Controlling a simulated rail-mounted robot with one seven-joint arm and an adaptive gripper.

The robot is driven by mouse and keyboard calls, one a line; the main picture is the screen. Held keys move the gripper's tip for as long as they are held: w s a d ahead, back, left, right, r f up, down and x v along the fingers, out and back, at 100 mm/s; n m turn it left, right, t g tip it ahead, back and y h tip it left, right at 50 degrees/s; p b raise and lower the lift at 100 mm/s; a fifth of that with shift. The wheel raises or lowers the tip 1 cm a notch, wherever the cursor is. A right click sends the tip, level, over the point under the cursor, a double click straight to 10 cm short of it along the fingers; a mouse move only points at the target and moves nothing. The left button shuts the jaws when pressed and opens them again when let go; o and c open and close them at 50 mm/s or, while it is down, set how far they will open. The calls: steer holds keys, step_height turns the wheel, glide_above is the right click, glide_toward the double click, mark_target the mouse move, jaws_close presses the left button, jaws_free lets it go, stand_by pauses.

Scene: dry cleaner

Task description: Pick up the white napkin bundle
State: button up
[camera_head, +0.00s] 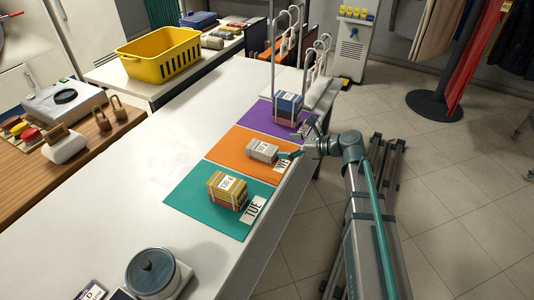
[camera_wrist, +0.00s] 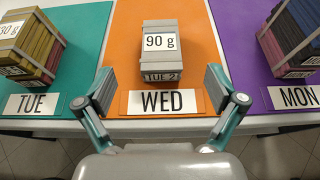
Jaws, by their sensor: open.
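The white napkin bundle (camera_head: 262,150) is a small light grey-white block with a label on top. It lies on the orange mat (camera_head: 236,146) marked WED. In the wrist view the bundle (camera_wrist: 166,64) shows a "90 g" label on top and small print on its near side. My gripper (camera_wrist: 160,92) is open, with one finger on each side of the orange mat's near part. The bundle lies ahead of the fingers, between their lines, and does not look touched. In the head view my gripper (camera_head: 292,154) is at the table's right edge, just right of the bundle.
A yellow and brown bundle (camera_head: 227,190) lies on the teal TUE mat (camera_head: 190,194). A blue and pink bundle (camera_head: 287,107) lies on the purple mat (camera_head: 258,115), beside a metal rack with hooks (camera_head: 318,60). A scale with a lidded pot (camera_head: 152,272) stands in front. The white table's middle is clear.

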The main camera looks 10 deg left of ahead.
mark_target(264, 148)
steer(key=shift+w+f, duration=0.4)
steer(key=shift+f, duration=0.3)
steer(key=x, duration=0.5)
steer(key=shift+s+r, duration=0.1)
steer(key=shift+s+p+x, duration=0.15)
steer(key=shift+p+x, duration=0.15)
steer(key=shift+x, duration=1.1)
steer(key=shift+s+p+x, duration=0.15)
steer(key=shift+p+x, duration=0.15)
steer(key=shift+x, duration=1.15)
steer(key=shift+c, duration=0.4)
steer(key=c, duration=1.2)
